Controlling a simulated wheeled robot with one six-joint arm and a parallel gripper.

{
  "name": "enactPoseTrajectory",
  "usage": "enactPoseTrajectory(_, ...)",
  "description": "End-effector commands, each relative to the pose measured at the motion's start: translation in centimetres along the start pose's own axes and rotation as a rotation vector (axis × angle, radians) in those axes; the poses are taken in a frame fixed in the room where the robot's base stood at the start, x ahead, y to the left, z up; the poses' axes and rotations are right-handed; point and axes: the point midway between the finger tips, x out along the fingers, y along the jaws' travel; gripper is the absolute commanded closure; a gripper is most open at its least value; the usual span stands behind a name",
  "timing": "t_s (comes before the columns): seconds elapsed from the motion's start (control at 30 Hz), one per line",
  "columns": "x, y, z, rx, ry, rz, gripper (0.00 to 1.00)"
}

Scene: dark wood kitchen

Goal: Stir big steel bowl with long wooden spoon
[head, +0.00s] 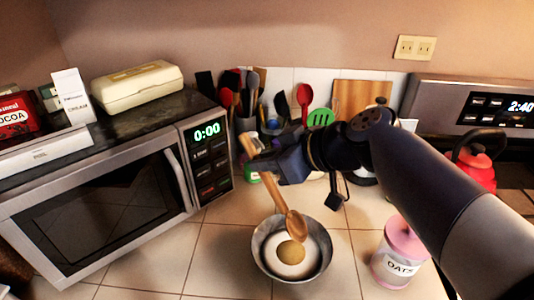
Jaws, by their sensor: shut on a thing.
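The big steel bowl (263,262) stands on the tiled counter, low in the middle of the head view. It holds something pale with a round tan-yellow patch (291,252) in the middle. My gripper (259,163) is above and slightly left of the bowl, shut on the long wooden spoon (272,190). The spoon tilts, its handle up to the left and its head (296,225) down over the bowl. The spoon head overlaps the far part of the bowl's opening. I cannot tell whether it touches the contents.
A microwave (110,190) with boxes on top stands at left. A pink-lidded oats jar (400,252) stands right of the bowl, below my arm. Utensils in holders and a cutting board (361,95) are behind. A red kettle (475,170) is at right. Counter left of the bowl is clear.

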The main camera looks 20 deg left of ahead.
Motion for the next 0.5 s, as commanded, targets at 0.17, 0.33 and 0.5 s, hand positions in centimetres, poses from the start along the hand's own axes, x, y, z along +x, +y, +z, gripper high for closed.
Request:
enactPoseTrajectory(0.17,1.1,0.0,1.6,0.003,0.0,0.0,1.0)
enactPoseTrajectory(0.33,1.9,0.0,2.9,0.001,0.001,0.001,1.0)
enactPoseTrajectory(0.5,2.5,0.0,3.9,-0.001,0.0,0.001,1.0)
